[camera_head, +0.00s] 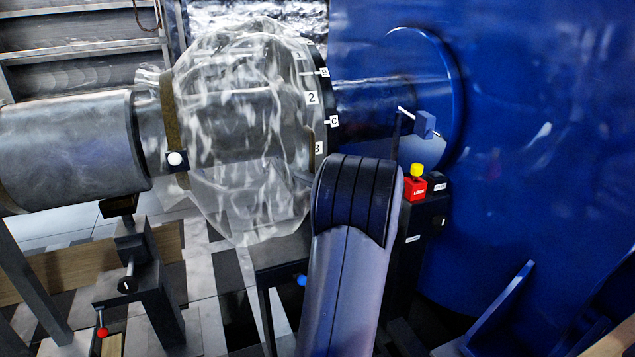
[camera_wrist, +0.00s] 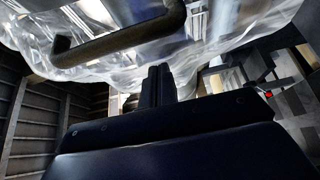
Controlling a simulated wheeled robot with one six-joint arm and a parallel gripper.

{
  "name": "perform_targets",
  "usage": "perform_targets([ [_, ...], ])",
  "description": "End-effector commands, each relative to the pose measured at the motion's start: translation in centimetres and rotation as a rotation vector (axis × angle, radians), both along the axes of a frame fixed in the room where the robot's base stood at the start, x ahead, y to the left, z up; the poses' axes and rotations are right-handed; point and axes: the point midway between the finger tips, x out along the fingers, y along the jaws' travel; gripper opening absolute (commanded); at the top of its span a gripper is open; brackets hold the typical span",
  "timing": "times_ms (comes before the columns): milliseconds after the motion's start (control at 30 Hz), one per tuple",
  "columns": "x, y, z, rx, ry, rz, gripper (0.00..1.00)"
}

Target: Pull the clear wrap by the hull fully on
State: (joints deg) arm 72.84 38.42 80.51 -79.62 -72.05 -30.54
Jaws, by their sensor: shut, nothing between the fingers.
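The clear wrap (camera_head: 235,135) hangs as a crinkled, baggy film around the thick horizontal shaft, left of the blue hull (camera_head: 540,130). Its right side reaches a dark flange ring (camera_head: 322,85) with white number tags. A brown band (camera_head: 171,120) with a white knob circles its left end. In the wrist view the wrap (camera_wrist: 225,40) fills the top, with a dark brown curved bar (camera_wrist: 125,45) across it. My gripper (camera_wrist: 158,72) is shut and empty, its fingertips just under the wrap; I cannot tell if they touch it. In the head view my gripper is hidden.
A grey cylinder (camera_head: 70,150) lies left of the wrap. A dark stand (camera_head: 140,265) with a red-tipped handle is below it. A red box with a yellow knob (camera_head: 415,184) sits near the hull. A blue block (camera_head: 424,124) is on a rod by the hull. Metal shelving (camera_head: 80,50) stands behind.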

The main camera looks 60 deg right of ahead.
Motion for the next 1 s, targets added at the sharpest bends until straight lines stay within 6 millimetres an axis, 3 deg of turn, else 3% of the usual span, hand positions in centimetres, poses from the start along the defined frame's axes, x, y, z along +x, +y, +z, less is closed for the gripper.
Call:
perform_targets([
  [33, 1.0, 0.6, -0.2, 0.0, 0.001, 0.005, 0.0],
  [67, 0.6, 0.5, -0.1, 0.0, 0.001, 0.001, 0.0],
  [400, -6.0, 0.8, 0.0, 0.001, 0.001, -0.001, 0.0],
  [600, -8.5, 1.0, -0.1, 0.0, 0.002, 0.001, 0.0],
  [1000, -9.1, 1.1, -0.1, 0.001, 0.001, 0.004, 0.0],
])
